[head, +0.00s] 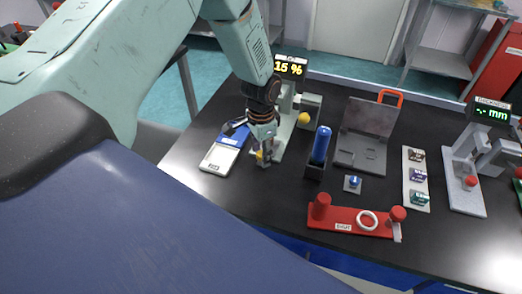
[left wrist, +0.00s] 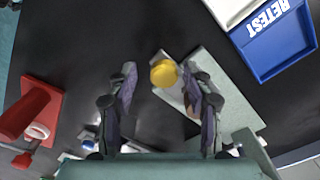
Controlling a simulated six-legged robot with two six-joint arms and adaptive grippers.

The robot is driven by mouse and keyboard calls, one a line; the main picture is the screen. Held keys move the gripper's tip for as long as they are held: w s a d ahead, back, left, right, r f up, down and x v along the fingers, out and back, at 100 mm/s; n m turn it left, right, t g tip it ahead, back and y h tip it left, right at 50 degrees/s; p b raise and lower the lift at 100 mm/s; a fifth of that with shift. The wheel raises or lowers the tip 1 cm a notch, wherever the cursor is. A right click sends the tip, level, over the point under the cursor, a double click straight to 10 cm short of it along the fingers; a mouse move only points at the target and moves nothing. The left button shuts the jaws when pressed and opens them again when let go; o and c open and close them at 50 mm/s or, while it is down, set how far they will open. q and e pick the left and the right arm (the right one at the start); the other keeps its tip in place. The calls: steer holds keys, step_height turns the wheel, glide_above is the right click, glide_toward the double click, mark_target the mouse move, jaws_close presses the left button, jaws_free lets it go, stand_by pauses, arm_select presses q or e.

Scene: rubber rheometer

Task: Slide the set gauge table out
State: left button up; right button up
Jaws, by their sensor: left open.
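The set gauge (head: 285,125) is a pale grey-green stand under a display reading 15 %. Its pale base plate also shows in the left wrist view (left wrist: 228,90). My left gripper (head: 263,160) points down at this near end. In the left wrist view its two fingers (left wrist: 160,80) are apart, with the knob between the tips, closer to the right finger. I cannot tell whether they touch it. My right gripper is not in view.
A blue RETEST tray (head: 210,166) lies left of the gripper. A blue cylinder in a black holder (head: 315,169) stands close on the right. Farther right are a grey hinged case (head: 362,147), a red stand (head: 350,222), a sample rack (head: 415,205) and a thickness gauge (head: 468,195).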

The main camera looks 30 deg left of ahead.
arm_select(q)
steer(key=shift+w, duration=0.2)
steer(key=shift+a+r, duration=0.1)
steer(key=shift+r, duration=0.05)
step_height(320, 180, up, 12)
steer(key=shift+f, duration=0.2)
stand_by(0.7)
